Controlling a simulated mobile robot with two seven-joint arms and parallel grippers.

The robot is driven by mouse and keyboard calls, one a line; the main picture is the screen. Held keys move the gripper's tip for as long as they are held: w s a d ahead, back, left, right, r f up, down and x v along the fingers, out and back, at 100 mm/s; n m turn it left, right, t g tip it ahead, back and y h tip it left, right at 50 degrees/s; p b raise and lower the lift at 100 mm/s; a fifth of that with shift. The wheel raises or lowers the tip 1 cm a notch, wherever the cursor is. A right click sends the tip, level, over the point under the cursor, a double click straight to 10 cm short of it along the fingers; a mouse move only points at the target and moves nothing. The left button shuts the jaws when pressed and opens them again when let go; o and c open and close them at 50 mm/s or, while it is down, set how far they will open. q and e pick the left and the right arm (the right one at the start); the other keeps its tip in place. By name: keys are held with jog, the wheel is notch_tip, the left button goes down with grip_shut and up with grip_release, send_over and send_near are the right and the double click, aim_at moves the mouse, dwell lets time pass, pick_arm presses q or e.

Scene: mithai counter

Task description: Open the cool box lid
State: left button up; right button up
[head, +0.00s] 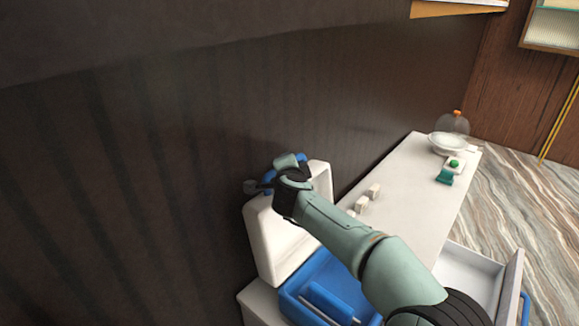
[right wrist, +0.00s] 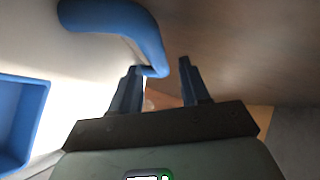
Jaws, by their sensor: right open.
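The cool box has a white lid (head: 268,242) that stands raised and steeply tilted near the dark wall. Below it the blue interior (head: 318,272) is exposed. A blue handle on the lid (head: 301,157) shows partly behind my right gripper (head: 262,184). In the right wrist view the curved handle (right wrist: 118,18) is at the upper left, and its lower end is by the left finger. My right gripper (right wrist: 160,66) is open there, with a gap between its fingers; contact with the handle is unclear. My right arm hides part of the box. My left gripper is out of view.
A white counter (head: 405,190) runs to the right, holding small white blocks (head: 368,195), a white bowl (head: 449,143), a clear jar with an orange cap (head: 456,114) and a green item (head: 446,176). An open drawer (head: 475,270) juts out front. A dark wall (head: 150,180) stands close behind the lid.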

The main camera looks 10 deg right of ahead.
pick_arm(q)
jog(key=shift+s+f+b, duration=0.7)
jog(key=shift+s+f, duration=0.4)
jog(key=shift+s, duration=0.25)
pick_arm(e)
jog(key=v, duration=1.1)
jog(key=shift+s, duration=0.3)
